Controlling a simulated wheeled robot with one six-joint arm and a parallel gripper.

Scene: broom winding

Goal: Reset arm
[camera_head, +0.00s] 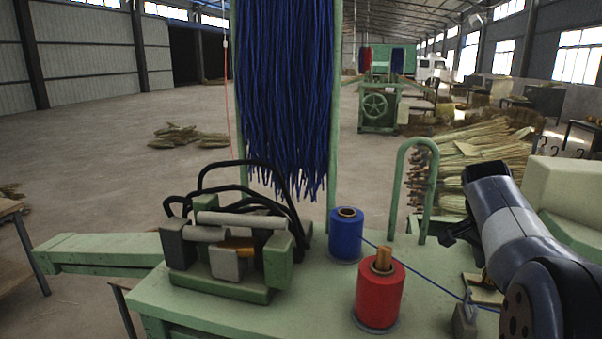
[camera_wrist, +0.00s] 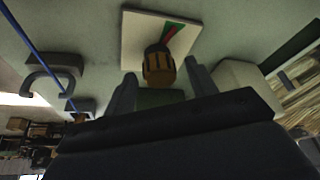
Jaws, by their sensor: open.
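My gripper (camera_head: 455,232) hangs over the right side of the green machine table (camera_head: 240,310), partly hidden by my arm in the head view. In the wrist view my gripper (camera_wrist: 160,72) is open, with its two dark fingers apart. A brown and black ribbed knob or handle (camera_wrist: 158,66) with a red and green strip shows between and beyond the fingertips. It lies over a pale square plate (camera_wrist: 135,30). I cannot tell how far it is from the fingers, and nothing is clearly held.
A blue spool (camera_head: 346,240) and a red spool (camera_head: 380,295) stand on the table. Blue thread runs right to a grey guide (camera_head: 465,322). A green arch (camera_head: 398,185) rises near my arm. A clamp machine (camera_head: 235,245) stands left, below hanging blue strands (camera_head: 285,90).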

